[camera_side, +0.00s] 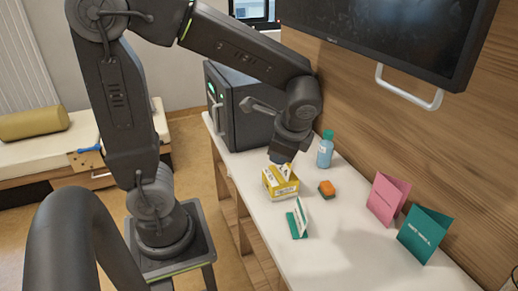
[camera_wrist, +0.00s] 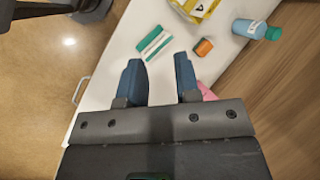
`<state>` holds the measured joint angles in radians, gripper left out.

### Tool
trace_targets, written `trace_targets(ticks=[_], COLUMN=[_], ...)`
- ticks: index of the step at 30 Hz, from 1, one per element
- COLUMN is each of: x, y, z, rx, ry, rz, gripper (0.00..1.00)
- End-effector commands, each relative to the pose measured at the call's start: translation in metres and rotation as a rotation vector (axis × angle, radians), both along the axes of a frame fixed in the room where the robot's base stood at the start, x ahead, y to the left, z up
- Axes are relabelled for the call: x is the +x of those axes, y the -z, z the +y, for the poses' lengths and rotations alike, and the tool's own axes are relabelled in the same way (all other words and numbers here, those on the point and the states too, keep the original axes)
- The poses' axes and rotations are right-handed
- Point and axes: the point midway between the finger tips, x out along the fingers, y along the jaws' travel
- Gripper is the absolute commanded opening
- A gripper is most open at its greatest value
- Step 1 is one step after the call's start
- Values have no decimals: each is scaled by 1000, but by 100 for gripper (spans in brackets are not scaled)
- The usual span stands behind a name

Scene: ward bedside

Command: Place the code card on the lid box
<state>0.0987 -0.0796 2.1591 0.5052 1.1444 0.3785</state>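A yellow box (camera_side: 281,190) with white panels, which looks like the lid box, stands on the white counter. Its edge also shows at the top of the wrist view (camera_wrist: 208,8). A white card on a green base (camera_side: 299,219), possibly the code card, stands in front of it. In the wrist view this card (camera_wrist: 154,43) lies ahead of the fingertips, apart from them. My gripper (camera_wrist: 158,62) is open with nothing between its fingers. In the side view my gripper (camera_side: 281,158) hangs above and behind the yellow box, its fingertips partly hidden.
An orange block with a dark green part (camera_side: 327,188) and a blue bottle with a green cap (camera_side: 325,151) stand right of the box. Pink (camera_side: 388,198) and green (camera_side: 424,234) folded cards stand by the wooden wall. A dark cabinet (camera_side: 245,110) stands behind. The counter's front is clear.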

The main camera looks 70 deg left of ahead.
Motion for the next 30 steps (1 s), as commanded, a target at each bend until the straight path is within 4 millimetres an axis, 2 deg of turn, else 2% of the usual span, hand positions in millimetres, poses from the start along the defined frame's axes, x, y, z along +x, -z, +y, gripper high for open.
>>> trace_targets(ticks=[1, 6, 12, 18, 30], x=[-12, -46, -70, -78, -78], y=[-11, -34, -52, -57, -57], z=[-5, -27, -47, -54, -54], rx=[-65, -298, -520, -609, -610], ry=[-67, -299, -501, -577, -578], rz=[-84, -337, -540, -608, -609], gripper=[30, 30, 30, 30, 30])
